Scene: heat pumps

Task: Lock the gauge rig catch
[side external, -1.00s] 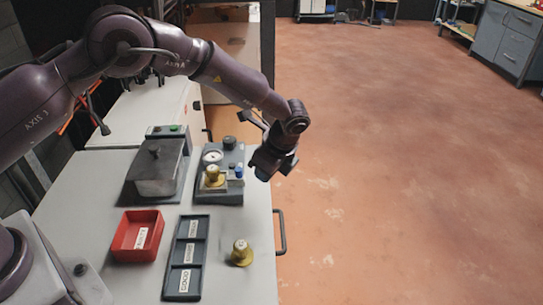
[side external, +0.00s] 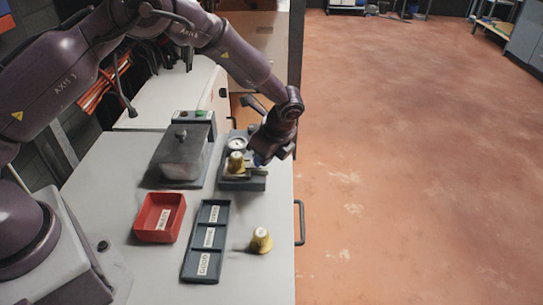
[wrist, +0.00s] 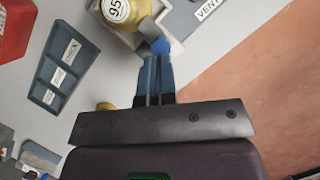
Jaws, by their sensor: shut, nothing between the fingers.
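The grey gauge rig (side external: 232,184) stands at the bench's right side with a round dial (side external: 237,143). A brass part with a white top (side external: 236,161) sits in it; the wrist view shows it (wrist: 122,14) marked "95". The catch's blue knob (wrist: 160,46) is beside that part. My gripper (side external: 259,160) is low over the rig's right side. In the wrist view its blue fingers (wrist: 155,56) are together and empty, with their tips at the knob; whether they touch it I cannot tell. The catch's lever is mostly hidden.
A grey lidded box (side external: 180,160) is left of the rig. A red bin (side external: 158,218) and a dark tray with labelled compartments (side external: 207,240) are in front. Another brass part (side external: 261,241) stands on the bench. Bare bench (side external: 110,190) lies at left.

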